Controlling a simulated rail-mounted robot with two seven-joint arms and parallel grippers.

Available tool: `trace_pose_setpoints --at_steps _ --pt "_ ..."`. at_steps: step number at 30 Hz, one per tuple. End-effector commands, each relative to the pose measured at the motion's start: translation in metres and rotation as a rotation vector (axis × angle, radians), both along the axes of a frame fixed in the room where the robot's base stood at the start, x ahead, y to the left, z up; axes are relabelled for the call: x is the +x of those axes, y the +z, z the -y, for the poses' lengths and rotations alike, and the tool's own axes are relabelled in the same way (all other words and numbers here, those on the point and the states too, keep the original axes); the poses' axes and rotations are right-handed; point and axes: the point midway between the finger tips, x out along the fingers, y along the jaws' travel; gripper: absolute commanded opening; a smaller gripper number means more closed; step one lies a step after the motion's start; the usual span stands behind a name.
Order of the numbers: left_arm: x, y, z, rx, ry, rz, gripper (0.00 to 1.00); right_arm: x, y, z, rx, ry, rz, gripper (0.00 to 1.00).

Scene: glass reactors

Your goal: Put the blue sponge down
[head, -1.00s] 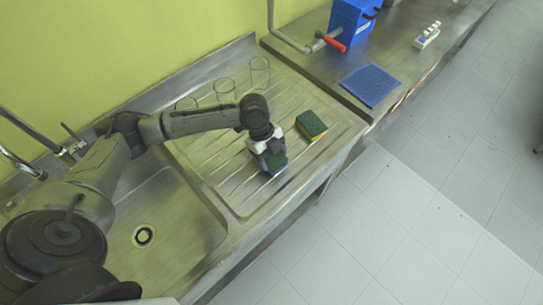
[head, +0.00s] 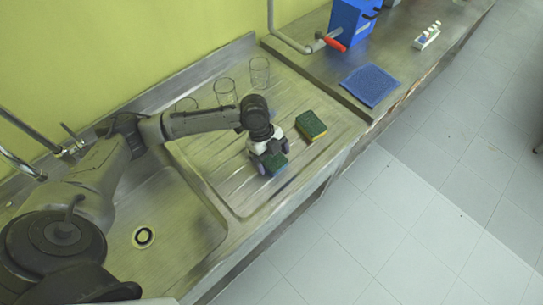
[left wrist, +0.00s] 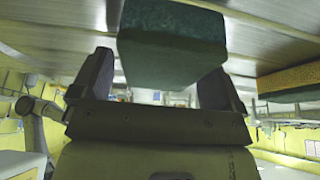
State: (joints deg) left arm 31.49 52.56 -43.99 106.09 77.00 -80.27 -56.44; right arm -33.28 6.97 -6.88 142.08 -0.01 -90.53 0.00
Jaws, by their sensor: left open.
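The blue sponge (head: 277,162), dark blue-green on top, rests on the ribbed steel drainboard near its front edge. My left gripper (head: 272,159) is open over it, with one finger on either side. In the left wrist view the sponge (left wrist: 170,50) lies ahead of and between the spread fingers of my gripper (left wrist: 155,78). A gap shows between the sponge and the left-hand finger; the other finger is close to the sponge, and I cannot tell whether it touches. My right gripper is not in view.
A green and yellow sponge (head: 311,126) lies just beyond my gripper. Several clear glasses (head: 259,72) stand along the back of the drainboard (head: 222,165). A blue mat (head: 370,85) lies on the counter. The sink basin (head: 170,215) is to the left.

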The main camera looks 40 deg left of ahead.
Motion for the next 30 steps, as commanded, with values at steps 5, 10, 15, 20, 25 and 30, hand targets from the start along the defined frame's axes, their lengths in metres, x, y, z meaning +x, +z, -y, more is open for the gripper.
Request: trace_pose_setpoints --at_steps 5,10,15,20,25,30 --pt "0.001 0.023 -0.009 0.001 0.001 0.003 0.93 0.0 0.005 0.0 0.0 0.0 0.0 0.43" --pt "0.002 0.053 -0.022 0.002 0.002 0.004 0.93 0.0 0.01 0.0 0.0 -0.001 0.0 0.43" --pt "0.003 0.081 -0.033 0.0 0.002 0.002 0.93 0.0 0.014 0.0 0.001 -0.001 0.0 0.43" --pt "0.004 0.099 -0.04 0.0 0.0 0.001 0.93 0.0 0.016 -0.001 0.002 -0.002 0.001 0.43" --pt "0.004 0.109 -0.045 0.0 0.0 0.001 0.93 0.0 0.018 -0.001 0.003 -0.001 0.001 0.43" --pt "0.004 0.112 -0.046 -0.001 0.0 0.0 0.93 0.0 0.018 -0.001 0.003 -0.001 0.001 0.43"
